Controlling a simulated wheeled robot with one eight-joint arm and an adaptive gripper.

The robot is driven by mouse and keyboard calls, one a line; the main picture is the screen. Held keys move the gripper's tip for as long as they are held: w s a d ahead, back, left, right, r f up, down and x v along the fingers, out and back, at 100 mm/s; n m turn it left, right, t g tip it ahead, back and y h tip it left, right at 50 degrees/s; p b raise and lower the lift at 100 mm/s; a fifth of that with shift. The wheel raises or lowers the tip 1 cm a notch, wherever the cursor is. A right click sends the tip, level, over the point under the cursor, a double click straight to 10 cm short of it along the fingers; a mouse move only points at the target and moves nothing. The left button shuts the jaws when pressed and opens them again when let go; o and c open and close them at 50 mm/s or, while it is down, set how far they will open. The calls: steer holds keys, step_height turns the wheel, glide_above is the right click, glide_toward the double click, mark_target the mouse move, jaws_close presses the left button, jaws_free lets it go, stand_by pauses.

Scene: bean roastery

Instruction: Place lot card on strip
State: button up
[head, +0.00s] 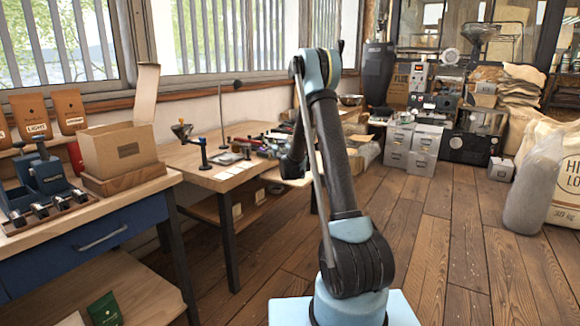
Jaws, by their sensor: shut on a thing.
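My gripper (290,168) is the dark end of my arm, hanging down over the right part of the wooden worktable (200,160). It is small and partly dark against the clutter, and its fingertips are hard to make out. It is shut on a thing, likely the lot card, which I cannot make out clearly. Pale flat pieces (228,173) lie on the worktable to the left of my gripper. I cannot tell whether one of them is the strip.
Small tools and parts (265,145) crowd the table behind my gripper. A lamp stand (222,115) rises at the back. A blue bench (90,240) with a cardboard box (118,150) stands at left. Grey boxes (425,150) and sacks stand at right. The middle floor is clear.

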steer(key=shift+f, duration=4.7)
steer(key=shift+f, duration=0.1)
steer(key=o, duration=1.1)
steer(key=shift+c, duration=0.2)
